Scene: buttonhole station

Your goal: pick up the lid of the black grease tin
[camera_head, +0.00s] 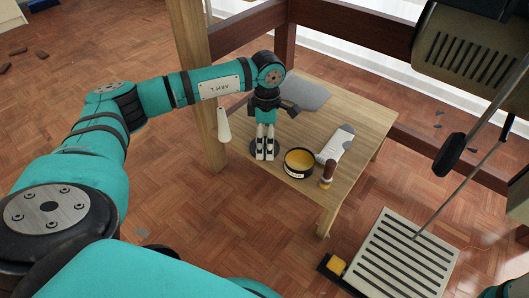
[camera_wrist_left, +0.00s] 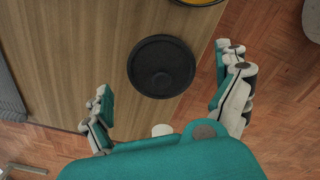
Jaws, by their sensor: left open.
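The lid (camera_head: 278,150) is a flat black disc lying on the small wooden table near its front left edge. It shows whole in the left wrist view (camera_wrist_left: 161,58), with a round recess or knob on it. The black grease tin (camera_head: 289,168) stands open beside it on the right, with yellow grease inside. Its edge also shows at the top of the left wrist view (camera_wrist_left: 198,2). My left gripper (camera_head: 265,157) points down over the lid. In the left wrist view its open fingers (camera_wrist_left: 162,88) are apart on either side of the lid, holding nothing. My right gripper is out of view.
On the table, a wooden-handled tool (camera_head: 327,174) and a white-and-grey object (camera_head: 336,145) stand right of the tin. A grey sheet (camera_head: 306,94) lies behind. A pale handle (camera_head: 223,125) shows at the left edge. A slatted panel (camera_head: 397,252) is at lower right.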

